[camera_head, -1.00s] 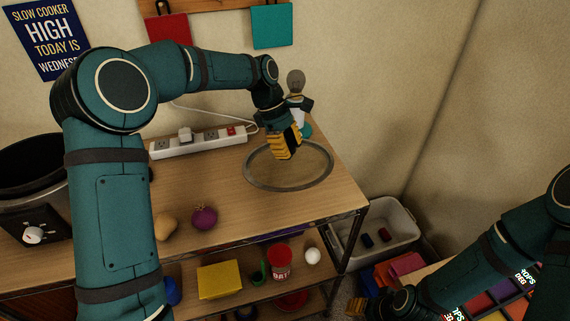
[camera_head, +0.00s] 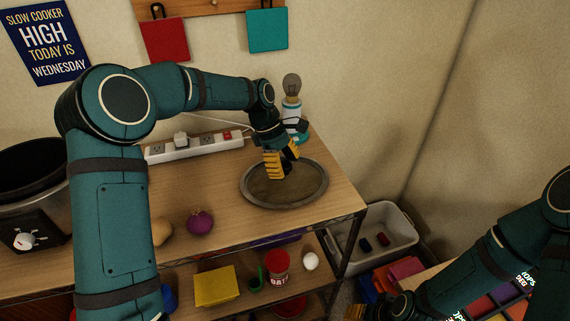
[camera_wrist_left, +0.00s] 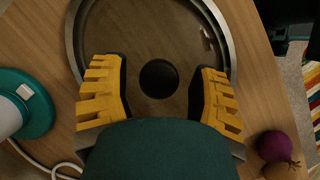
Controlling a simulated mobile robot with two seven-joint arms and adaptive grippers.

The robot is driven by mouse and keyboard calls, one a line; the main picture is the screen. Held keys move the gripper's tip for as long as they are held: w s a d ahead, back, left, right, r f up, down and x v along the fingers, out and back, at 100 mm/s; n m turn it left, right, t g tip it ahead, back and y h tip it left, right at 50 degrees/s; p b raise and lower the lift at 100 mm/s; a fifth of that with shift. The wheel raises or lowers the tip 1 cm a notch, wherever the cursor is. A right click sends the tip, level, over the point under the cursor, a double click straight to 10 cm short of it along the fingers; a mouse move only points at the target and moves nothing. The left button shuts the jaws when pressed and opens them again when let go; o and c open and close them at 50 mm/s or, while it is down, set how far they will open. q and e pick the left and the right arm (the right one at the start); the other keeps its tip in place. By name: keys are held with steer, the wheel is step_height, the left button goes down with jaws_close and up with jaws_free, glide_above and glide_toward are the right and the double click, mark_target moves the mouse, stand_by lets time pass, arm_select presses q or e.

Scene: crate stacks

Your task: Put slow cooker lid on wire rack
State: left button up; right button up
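The slow cooker lid (camera_head: 247,196) is a round, see-through disc with a grey rim, flat at the right end of the wooden tabletop. Its black knob (camera_wrist_left: 158,79) shows in the left wrist view. My left gripper (camera_head: 281,168) is over the lid, fingers pointing down. In the left wrist view the gripper (camera_wrist_left: 160,95) has its yellow fingers wide apart, one on each side of the knob, with clear gaps. My right gripper (camera_head: 356,312) shows only partly at the bottom edge. I cannot make out a separate wire rack; whether anything lies under the lid is unclear.
The slow cooker (camera_head: 45,213) stands at the left. A power strip (camera_head: 195,149) and bulb lamp (camera_head: 291,110) are behind the lid; a purple onion (camera_head: 200,222) is in front. A lower shelf holds a yellow box (camera_head: 215,287) and red can (camera_head: 277,266). A grey bin (camera_head: 400,225) is right.

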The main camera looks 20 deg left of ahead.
arm_select(q)
steer(key=p+v, duration=0.3)
steer(key=v, duration=0.9)
steer(key=shift+r, duration=0.15)
